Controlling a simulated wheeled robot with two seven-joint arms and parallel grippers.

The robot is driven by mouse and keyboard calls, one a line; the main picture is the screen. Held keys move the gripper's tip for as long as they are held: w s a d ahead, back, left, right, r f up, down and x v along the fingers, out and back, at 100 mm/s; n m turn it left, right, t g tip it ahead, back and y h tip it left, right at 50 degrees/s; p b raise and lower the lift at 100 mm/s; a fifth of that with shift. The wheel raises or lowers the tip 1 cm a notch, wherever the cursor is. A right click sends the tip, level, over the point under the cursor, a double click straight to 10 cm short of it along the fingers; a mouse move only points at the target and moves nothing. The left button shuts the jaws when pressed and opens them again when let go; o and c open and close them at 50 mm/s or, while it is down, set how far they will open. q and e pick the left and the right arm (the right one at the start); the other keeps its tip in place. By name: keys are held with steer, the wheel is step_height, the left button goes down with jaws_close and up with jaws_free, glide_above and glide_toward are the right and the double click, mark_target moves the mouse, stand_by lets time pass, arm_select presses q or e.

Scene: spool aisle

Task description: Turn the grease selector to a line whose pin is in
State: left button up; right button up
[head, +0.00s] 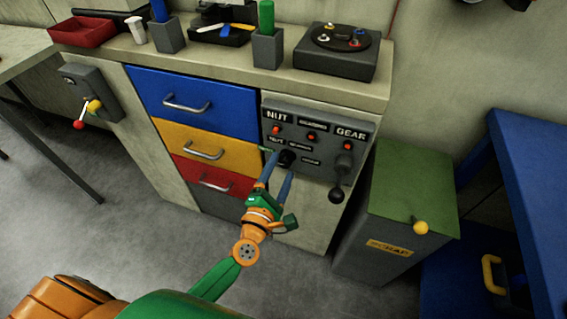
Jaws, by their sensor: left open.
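The grease panel (318,124) is a dark box on the cabinet front with labels NUT, a smaller middle one, and GEAR. Red pins show under them: NUT pin (276,129), middle pin (311,137) and GEAR pin (347,145). How far each pin is pushed in is too small to tell. The black selector knob (287,158) sits lower on the panel among small labels; its pointing direction is unclear. My left gripper (279,164) is open, its blue fingers at the knob, one on either side in the picture. I cannot tell whether they touch it. My right gripper is not in view.
A green-topped scrap bin (405,195) stands right of the cabinet. Blue, yellow and red drawers are left of the panel. A box with a round dial (338,50) sits on the worktop above.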

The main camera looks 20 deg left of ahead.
arm_select(q)
steer(key=shift+w, duration=0.85)
steer(key=shift+w+d, duration=0.15)
steer(key=shift+w, duration=0.25)
jaws_close()
